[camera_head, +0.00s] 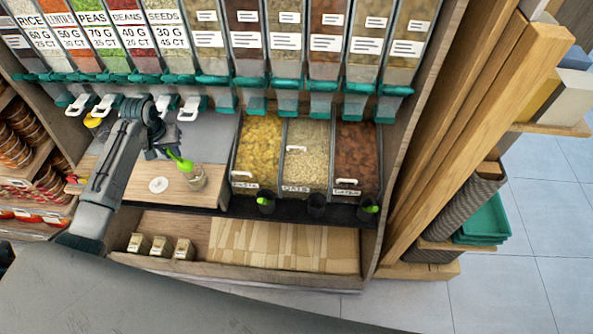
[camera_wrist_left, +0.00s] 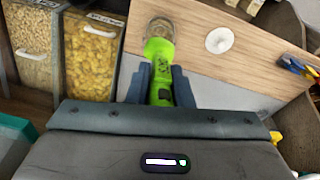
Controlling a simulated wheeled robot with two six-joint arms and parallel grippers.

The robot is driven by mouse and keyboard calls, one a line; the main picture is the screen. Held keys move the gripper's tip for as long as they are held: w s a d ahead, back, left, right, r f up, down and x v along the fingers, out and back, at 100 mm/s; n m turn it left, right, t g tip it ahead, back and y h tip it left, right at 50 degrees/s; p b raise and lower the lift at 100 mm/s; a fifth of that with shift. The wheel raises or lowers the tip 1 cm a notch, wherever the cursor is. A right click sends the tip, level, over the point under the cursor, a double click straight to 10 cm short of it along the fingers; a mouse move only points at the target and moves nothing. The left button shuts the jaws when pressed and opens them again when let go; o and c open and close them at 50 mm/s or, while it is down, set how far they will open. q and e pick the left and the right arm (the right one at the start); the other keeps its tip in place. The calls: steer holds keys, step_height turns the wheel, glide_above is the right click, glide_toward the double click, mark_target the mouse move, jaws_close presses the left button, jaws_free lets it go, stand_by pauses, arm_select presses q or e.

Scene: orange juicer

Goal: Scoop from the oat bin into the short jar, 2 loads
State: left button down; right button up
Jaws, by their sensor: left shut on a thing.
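The oat bin (camera_head: 307,155), labelled OATS, stands between the two other bins and holds pale oats. It also shows at the left of the wrist view (camera_wrist_left: 34,45). My left gripper (camera_head: 166,150) is shut on the green handle of a scoop (camera_wrist_left: 160,80). I cannot tell what the scoop or jar holds. My right gripper is not in view.
A pasta bin (camera_head: 258,145) and a date bin (camera_head: 357,155) flank the oats. Black scoop cups (camera_head: 316,206) line the front ledge; the middle one shows no green handle. Dispensers (camera_head: 285,85) hang above.

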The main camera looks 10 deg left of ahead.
arm_select(q)
steer(key=s+r, duration=0.1)
steer(key=r, duration=0.1)
steer(key=s+r, duration=0.1)
steer(key=r, duration=0.1)
steer(key=shift+s+d, duration=0.2)
steer(key=shift+s, duration=0.1)
stand_by(0.4)
